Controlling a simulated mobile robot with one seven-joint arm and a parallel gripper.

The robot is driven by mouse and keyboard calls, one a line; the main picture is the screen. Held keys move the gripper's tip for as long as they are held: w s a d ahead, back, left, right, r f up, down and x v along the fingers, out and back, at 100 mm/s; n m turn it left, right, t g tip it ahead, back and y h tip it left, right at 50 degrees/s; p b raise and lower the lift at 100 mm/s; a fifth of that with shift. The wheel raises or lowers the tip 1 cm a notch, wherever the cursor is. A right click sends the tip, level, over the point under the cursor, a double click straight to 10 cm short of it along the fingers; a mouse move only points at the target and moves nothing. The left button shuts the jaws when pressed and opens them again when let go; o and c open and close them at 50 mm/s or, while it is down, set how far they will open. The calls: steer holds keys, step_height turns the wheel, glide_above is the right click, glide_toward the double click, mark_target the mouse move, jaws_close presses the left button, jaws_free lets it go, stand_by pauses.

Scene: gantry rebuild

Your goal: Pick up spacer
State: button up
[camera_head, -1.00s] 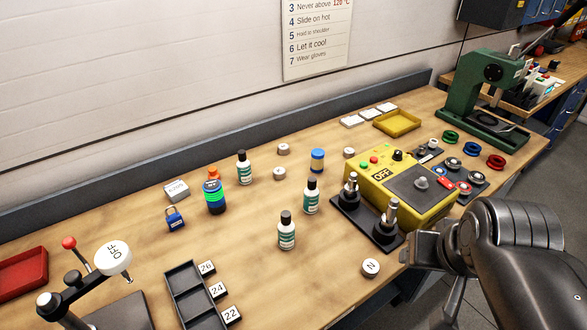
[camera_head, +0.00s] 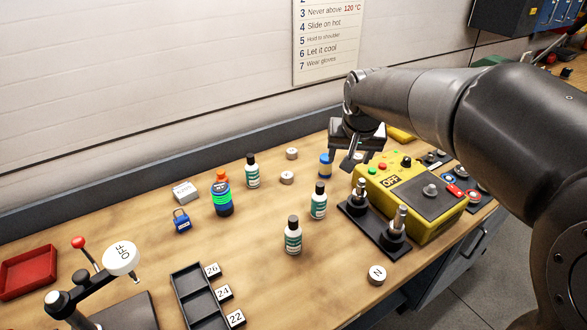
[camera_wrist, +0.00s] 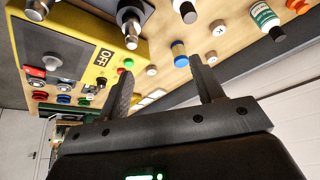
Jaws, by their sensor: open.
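No part is labelled spacer; the small pale round discs may be spacers. In the head view one disc (camera_head: 292,153) lies near the back, another (camera_head: 287,177) in front of it, and one marked N (camera_head: 377,274) near the front edge. In the wrist view a disc marked K (camera_wrist: 219,27) lies right of the blue-and-tan cylinder, and another disc (camera_wrist: 151,70) shows between my fingers. My gripper (camera_head: 341,160) is open and empty above the bench, beside the yellow box. In the wrist view its spread fingers (camera_wrist: 162,66) frame the cylinder and that disc.
The yellow OFF box (camera_head: 405,195) and a black block with two metal posts (camera_head: 378,228) stand close to my gripper. Bottles (camera_head: 293,235), a blue-and-tan cylinder (camera_head: 326,164) and a black tray (camera_head: 192,293) are on the bench.

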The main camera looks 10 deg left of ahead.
steer(key=w+a+f, duration=0.5)
steer(key=w+a, duration=0.1)
steer(key=a, duration=0.4)
steer(key=n, duration=0.1)
glide_toward(287, 175)
steer(key=x, duration=0.3)
steer(key=shift+a+f, duration=0.1)
steer(key=shift+a, duration=0.2)
steer(key=x, duration=0.5)
steer(key=shift+w+d+f, duration=0.1)
steer(key=shift+d+f, duration=0.05)
steer(key=shift+d, duration=0.15)
steer(key=shift+c, duration=0.5)
steer(key=c, duration=1)
